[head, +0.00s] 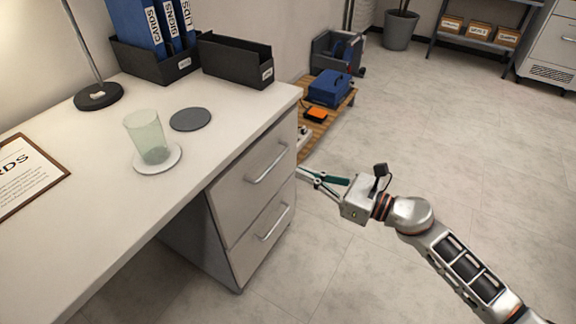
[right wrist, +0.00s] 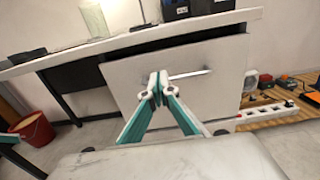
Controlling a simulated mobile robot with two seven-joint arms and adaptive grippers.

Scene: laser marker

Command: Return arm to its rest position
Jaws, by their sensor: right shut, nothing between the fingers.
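My right gripper (head: 310,178) is shut and empty beside the right end of the desk, near the drawer fronts. In the right wrist view its fingertips (right wrist: 158,84) meet in front of a drawer front (right wrist: 120,75) and overlap the left end of its bar handle (right wrist: 190,74). I cannot tell whether they touch it. In the head view the upper drawer (head: 250,180) and lower drawer (head: 262,232) look closed, each with a bar handle. My left gripper is not in view in the head view.
On the desk (head: 100,215) are a glass (head: 147,137) on a white coaster, a dark coaster (head: 190,119), a lamp base (head: 98,97), and an empty black bin (head: 236,60). A wooden pallet (head: 322,128) with tools lies behind the drawers. Floor right is clear.

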